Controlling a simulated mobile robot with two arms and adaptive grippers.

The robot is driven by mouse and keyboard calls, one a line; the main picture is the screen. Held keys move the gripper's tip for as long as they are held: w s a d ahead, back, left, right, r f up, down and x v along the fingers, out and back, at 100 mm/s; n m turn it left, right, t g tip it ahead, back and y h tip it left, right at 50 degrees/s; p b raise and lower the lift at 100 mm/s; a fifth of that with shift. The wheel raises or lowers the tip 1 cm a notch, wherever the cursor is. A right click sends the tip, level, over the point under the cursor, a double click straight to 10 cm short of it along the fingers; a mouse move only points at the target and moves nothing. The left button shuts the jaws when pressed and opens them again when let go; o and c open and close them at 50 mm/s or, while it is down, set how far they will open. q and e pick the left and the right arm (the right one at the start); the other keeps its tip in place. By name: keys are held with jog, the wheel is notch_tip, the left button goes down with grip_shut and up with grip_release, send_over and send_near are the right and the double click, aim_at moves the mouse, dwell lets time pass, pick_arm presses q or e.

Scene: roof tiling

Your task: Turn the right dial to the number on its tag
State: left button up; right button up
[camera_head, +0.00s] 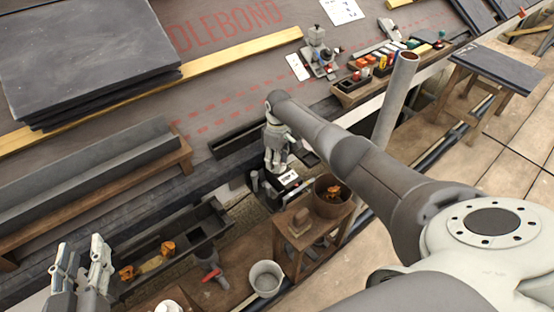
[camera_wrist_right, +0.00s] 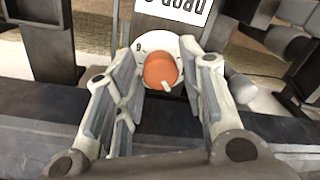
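In the right wrist view an orange dial knob (camera_wrist_right: 160,70) with a small white pointer sits on a round white face (camera_wrist_right: 146,42). One mark on the face looks like a 6. A white tag (camera_wrist_right: 172,12) above it has dark characters, upside down and cut off. My right gripper (camera_wrist_right: 165,62) is open, with its fingers either side of the knob and gaps visible. In the head view my right gripper (camera_head: 276,168) points down beside a small white tag (camera_head: 288,177); the knob is hidden there. My left gripper (camera_head: 82,262) is open and empty at bottom left.
A wooden stand with a brown pot (camera_head: 330,200) is close to the right of my right gripper. A grey bucket (camera_head: 266,278) stands below. A dark trough (camera_head: 180,240) lies to the left. Stacked slates (camera_head: 85,60) fill the top left.

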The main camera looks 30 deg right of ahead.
notch_tip(320, 180, up, 12)
jog(key=shift+w+d, duration=0.15)
jog(key=shift+d, duration=0.1)
dwell(0.3)
